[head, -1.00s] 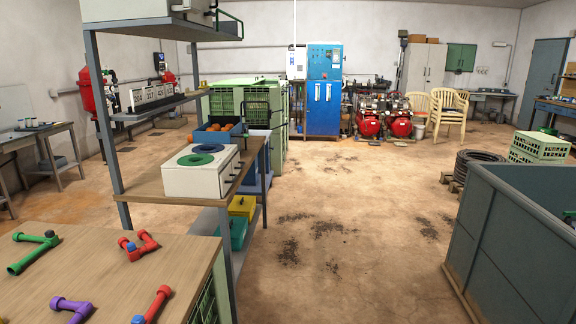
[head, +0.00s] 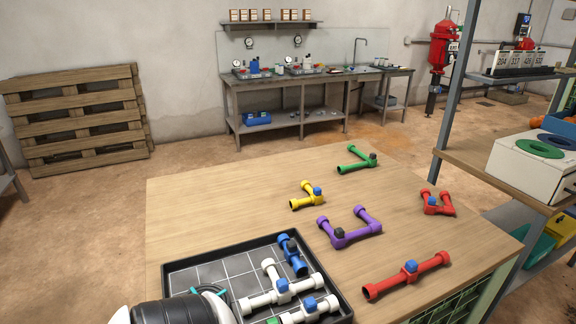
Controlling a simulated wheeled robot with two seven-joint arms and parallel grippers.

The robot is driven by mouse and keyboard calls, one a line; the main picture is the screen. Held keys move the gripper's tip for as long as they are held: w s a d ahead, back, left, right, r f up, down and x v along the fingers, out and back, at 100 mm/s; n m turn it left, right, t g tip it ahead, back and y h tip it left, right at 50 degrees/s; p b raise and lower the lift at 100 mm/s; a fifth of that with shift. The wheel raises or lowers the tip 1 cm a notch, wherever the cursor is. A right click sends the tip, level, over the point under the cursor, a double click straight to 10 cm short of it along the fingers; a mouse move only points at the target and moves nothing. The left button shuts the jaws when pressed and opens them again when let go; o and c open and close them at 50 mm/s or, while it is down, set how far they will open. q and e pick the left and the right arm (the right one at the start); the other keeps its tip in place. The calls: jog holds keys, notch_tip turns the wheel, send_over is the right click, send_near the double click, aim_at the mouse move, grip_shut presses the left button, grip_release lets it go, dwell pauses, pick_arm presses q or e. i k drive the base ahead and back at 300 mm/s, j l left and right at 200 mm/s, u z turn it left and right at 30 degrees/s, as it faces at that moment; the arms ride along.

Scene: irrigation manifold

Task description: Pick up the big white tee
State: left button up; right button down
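A black tray (head: 177,273) with a grid floor lies on the near part of the wooden table. In it, a white tee (head: 258,299) with a blue cap lies toward the right side, its branch pointing away from me. A second white fitting (head: 328,306), also with a blue cap, lies nearer, by the tray's front right; a green part touches its left end. I cannot tell for sure which is the big one. A blue fitting (head: 294,264) lies behind them. A black and white arm part of mine covers the tray's front left.
On the wooden table (head: 200,210) lie a yellow fitting (head: 302,202), a purple one (head: 350,237), a green one (head: 355,163), and two red ones (head: 434,207) (head: 390,284). The table's left rear is bare. A shelf rack (head: 463,160) stands close at the right.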

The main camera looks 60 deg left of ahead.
aim_at(283, 293)
jog(key=u, duration=2)
